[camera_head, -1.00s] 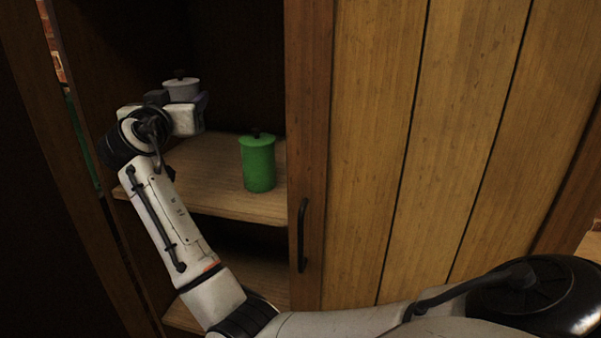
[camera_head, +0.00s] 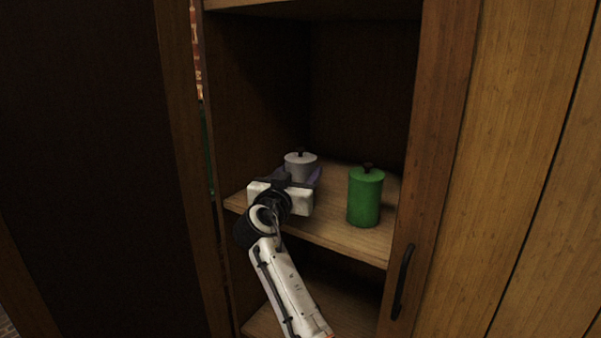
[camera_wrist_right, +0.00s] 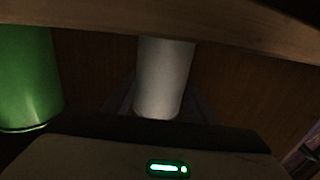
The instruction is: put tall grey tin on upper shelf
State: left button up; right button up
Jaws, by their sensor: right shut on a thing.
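The tall grey tin (camera_head: 299,163), with a dark knob, is inside the open cabinet, at the left over the shelf (camera_head: 335,236). My right gripper (camera_head: 302,179) is shut on it, reaching in from the front. In the right wrist view the tin (camera_wrist_right: 164,78) is upright between the fingers (camera_wrist_right: 157,106). Its base is hidden behind the wooden shelf edge there, so I cannot tell if it touches the shelf. My left gripper is not in view.
A green tin (camera_head: 365,198) with a dark knob stands on the same shelf, right of the grey tin. Another board (camera_head: 300,4) is above and a lower shelf (camera_head: 345,308) below. The cabinet's right side has a dark handle (camera_head: 403,282).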

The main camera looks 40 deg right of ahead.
jog(key=shift+f, duration=0.1)
jog(key=o, duration=1.1)
jog(key=shift+a, duration=0.15)
jog(key=shift+b+v, duration=1.2)
jog(key=shift+v, duration=4.65)
